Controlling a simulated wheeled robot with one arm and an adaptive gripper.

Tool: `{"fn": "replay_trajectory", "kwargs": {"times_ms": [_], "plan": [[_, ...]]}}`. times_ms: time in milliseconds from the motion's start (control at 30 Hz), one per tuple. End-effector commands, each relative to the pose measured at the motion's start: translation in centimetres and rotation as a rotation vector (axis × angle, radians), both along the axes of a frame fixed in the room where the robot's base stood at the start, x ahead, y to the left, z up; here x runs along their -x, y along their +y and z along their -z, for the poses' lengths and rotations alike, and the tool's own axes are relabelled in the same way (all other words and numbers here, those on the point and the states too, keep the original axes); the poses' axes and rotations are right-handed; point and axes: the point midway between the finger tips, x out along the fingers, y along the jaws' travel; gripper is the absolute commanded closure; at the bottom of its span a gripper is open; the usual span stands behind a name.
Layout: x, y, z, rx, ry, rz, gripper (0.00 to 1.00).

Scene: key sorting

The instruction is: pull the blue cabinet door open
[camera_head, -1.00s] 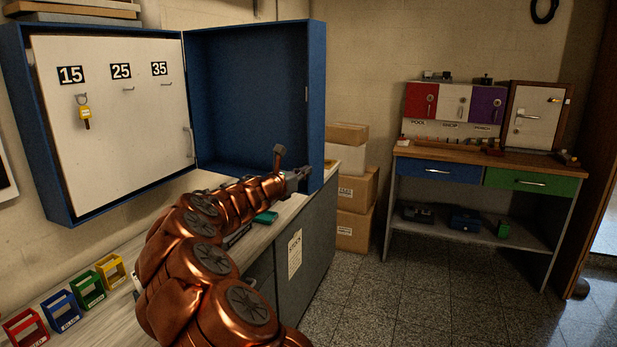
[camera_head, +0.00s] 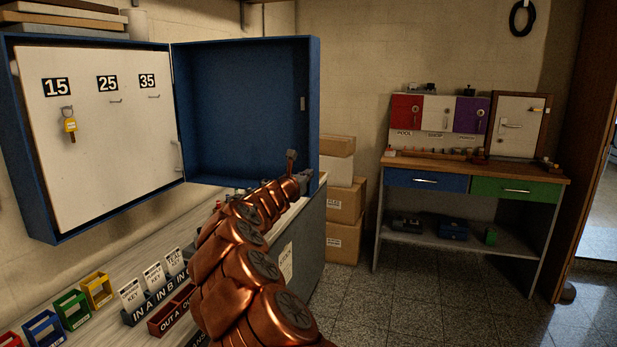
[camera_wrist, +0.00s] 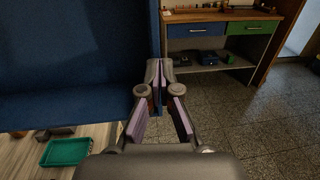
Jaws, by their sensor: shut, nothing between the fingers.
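The blue cabinet door (camera_head: 240,110) stands wide open to the right of the blue cabinet (camera_head: 35,170) on the wall, its hollow inner side facing me. My gripper (camera_head: 304,180) is at the door's lower right corner. In the wrist view my gripper (camera_wrist: 160,72) is shut with nothing seen between the fingertips. The blue door (camera_wrist: 80,60) fills the left of that view, and the fingertips are close by its free edge. I cannot tell whether they touch it.
A white key panel (camera_head: 110,160) in the cabinet holds a yellow-tagged key (camera_head: 70,125). Coloured holders (camera_head: 72,308) and sorting trays stand on the counter below. A teal tray (camera_wrist: 66,152) lies there too. Boxes (camera_head: 345,200) and a workbench (camera_head: 470,170) stand beyond; floor between is clear.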

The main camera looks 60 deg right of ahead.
Motion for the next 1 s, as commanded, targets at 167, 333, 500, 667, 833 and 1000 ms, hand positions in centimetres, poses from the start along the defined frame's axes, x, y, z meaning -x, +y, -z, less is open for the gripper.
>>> {"fn": "replay_trajectory", "kwargs": {"times_ms": [167,333,500,667,833,1000], "plan": [[0.0,0.0,0.0,0.000,0.000,0.001,1.00],[0.0,0.4,0.1,0.000,0.001,0.000,1.00],[0.1,1.7,0.3,0.000,0.004,0.000,1.00],[0.0,3.5,0.1,0.004,0.001,-0.003,1.00],[0.2,5.3,0.0,0.002,0.003,-0.004,1.00],[0.4,7.2,0.0,0.001,0.003,-0.006,1.00]]}}
